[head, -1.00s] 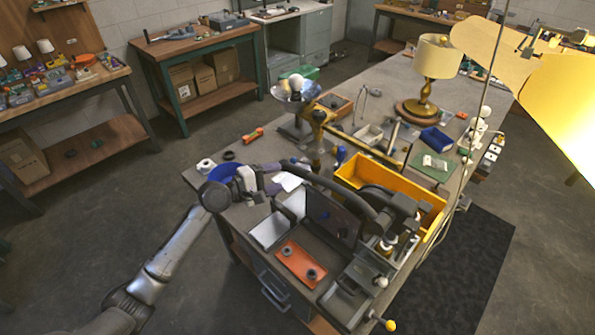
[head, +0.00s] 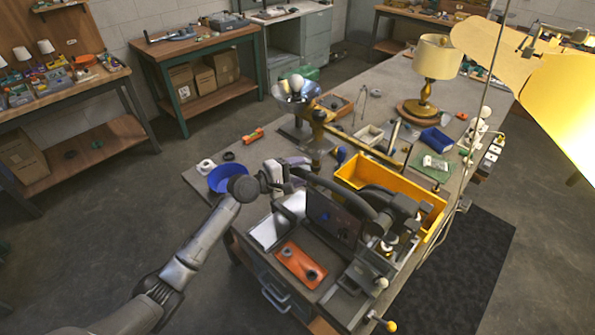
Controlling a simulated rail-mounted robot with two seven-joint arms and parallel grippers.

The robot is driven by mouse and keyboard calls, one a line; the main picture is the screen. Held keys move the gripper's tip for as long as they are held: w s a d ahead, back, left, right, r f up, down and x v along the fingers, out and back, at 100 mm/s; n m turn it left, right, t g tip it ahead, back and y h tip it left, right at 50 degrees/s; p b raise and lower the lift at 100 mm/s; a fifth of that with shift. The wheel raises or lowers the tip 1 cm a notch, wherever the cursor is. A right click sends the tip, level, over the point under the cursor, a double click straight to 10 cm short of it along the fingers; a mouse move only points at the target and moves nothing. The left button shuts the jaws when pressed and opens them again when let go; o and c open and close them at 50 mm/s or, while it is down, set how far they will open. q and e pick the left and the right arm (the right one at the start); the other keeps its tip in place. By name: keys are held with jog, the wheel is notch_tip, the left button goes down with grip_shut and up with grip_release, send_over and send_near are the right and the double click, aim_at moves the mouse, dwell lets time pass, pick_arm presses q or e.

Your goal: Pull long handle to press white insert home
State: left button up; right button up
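A lever with a yellow knob (head: 390,326) sticks out at the machine's lower right. A small white round piece (head: 382,282) sits near that lever; I cannot tell if it is the white insert. My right gripper is not in view.
A yellow bin (head: 385,185) stands right behind the machine. A blue bowl (head: 225,178) lies close to my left wrist. An orange plate (head: 300,264) lies in front. A lamp with a cream shade (head: 437,57) stands farther back.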

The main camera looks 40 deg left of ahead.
pick_arm(q)
grip_shut()
jog(key=shift+r, duration=0.1)
dwell(0.4)
